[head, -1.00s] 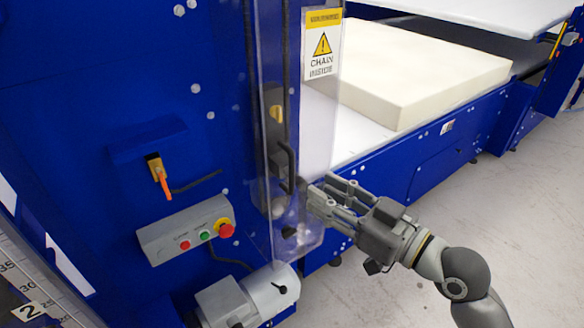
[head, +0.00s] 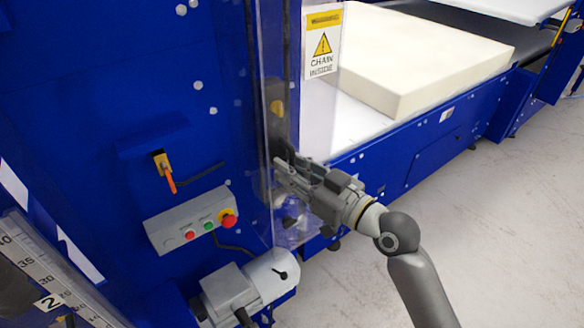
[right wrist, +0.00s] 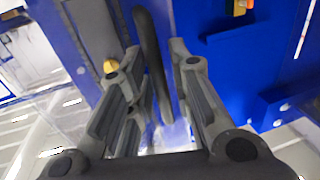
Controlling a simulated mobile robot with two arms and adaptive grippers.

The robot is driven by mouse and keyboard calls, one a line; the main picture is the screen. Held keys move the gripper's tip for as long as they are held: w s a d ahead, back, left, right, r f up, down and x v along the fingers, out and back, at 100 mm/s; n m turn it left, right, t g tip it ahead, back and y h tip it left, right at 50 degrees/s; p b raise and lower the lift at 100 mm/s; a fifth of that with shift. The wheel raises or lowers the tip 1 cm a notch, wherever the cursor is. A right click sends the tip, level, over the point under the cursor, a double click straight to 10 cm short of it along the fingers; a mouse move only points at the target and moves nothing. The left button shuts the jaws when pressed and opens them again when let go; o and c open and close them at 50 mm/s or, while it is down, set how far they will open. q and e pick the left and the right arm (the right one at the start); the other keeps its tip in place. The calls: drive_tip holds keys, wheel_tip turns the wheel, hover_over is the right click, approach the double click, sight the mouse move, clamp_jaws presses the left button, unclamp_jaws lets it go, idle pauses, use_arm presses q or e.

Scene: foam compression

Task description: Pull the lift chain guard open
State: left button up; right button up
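The lift chain guard (head: 318,120) is a clear panel on the blue machine column, with a yellow "CHAIN" warning label (head: 323,42) near its top. Its dark vertical handle (right wrist: 150,55) shows in the right wrist view, running between the fingers. My right gripper (head: 279,168) is at the guard's handle in the head view, its fingers partly covering it. In the right wrist view the right gripper (right wrist: 157,52) has its fingers apart on either side of the handle, with gaps visible. My left gripper is not in view.
A grey control box (head: 190,219) with a red stop button and an orange-handled latch (head: 164,172) are on the blue column at left. A grey motor (head: 250,288) sits below. A white foam block (head: 430,60) lies on the bed behind. The floor at right is clear.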

clamp_jaws()
